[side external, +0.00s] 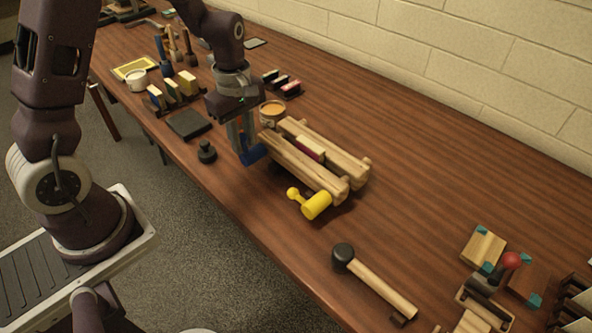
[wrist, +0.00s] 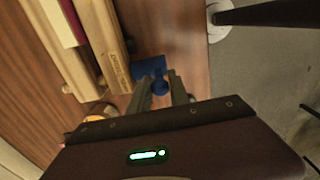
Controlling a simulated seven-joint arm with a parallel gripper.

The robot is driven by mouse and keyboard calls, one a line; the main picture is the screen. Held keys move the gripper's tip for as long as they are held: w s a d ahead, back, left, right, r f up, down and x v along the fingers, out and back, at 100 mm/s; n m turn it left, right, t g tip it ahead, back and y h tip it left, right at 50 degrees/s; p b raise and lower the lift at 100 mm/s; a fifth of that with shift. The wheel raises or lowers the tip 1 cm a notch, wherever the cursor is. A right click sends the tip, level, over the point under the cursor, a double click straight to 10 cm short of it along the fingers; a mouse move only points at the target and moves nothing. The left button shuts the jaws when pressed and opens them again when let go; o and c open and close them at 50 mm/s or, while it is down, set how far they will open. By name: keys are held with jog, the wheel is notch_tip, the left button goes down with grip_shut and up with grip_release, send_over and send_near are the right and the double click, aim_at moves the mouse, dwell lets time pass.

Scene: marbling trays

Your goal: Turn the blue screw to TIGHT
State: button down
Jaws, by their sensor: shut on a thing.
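A wooden press (side external: 318,181) with two parallel beams stands on the table. A book (side external: 310,149) with a red cover sits between the beams. The blue screw (side external: 252,156) is at the press's left end, and a yellow screw (side external: 316,205) is at its near right end. My gripper (side external: 241,138) is over the blue screw from above. In the wrist view, my gripper (wrist: 157,88) has its two fingers closed on the narrow part of the blue screw (wrist: 148,67). Small lettering shows on the beam (wrist: 112,55) beside it, too small to read.
A black-headed mallet (side external: 380,284) lies to the right. A black knob-shaped object (side external: 207,152) and a dark flat pad (side external: 188,124) lie left of the gripper. A round tub (side external: 272,110) stands close behind.

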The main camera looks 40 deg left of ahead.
jog(key=shift+d, duration=0.9)
jog(key=c, duration=1.5)
grip_release()
